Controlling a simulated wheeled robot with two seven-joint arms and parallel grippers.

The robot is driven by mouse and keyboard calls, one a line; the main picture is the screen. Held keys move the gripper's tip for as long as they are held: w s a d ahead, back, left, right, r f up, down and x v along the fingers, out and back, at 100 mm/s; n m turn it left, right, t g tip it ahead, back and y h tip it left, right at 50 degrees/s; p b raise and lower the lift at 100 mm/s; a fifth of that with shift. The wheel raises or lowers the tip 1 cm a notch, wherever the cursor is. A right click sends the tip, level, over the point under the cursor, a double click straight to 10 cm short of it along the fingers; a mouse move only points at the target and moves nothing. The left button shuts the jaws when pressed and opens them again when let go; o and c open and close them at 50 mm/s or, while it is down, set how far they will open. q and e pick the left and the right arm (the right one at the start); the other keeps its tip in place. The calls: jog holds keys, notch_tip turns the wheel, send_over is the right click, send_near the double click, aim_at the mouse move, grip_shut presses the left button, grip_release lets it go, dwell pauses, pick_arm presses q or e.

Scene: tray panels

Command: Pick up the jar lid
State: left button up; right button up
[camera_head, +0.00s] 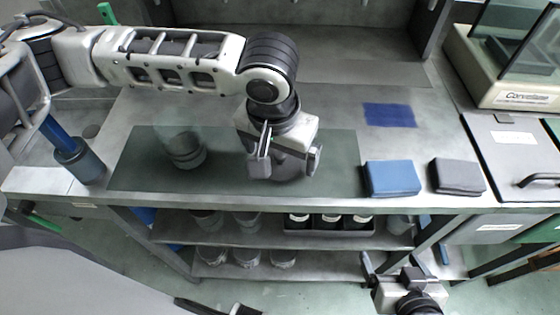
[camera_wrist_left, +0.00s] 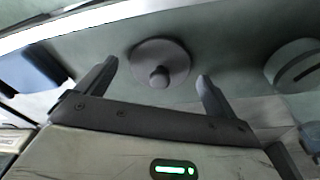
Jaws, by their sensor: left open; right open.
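The jar lid (camera_wrist_left: 172,54), a grey disc with a round knob, lies on the dark mat in the left wrist view. My left gripper (camera_wrist_left: 157,72) is open, with one finger to each side of the lid's knob in that view; the lid is not held. In the head view my left gripper (camera_head: 286,163) points down over the mat (camera_head: 340,150) and hides most or all of the lid. A clear glass jar (camera_head: 184,148) stands on the mat to its left. My right gripper (camera_head: 403,265) is open and empty, low in front of the bench.
A balance (camera_head: 510,75) stands at the back right. Shelves below hold jars and a rack of dark bottles (camera_head: 328,224).

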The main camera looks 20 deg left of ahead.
pick_arm(q)
jog(key=shift+f, duration=0.4)
jog(key=c, duration=1)
jog(key=shift+r, duration=0.15)
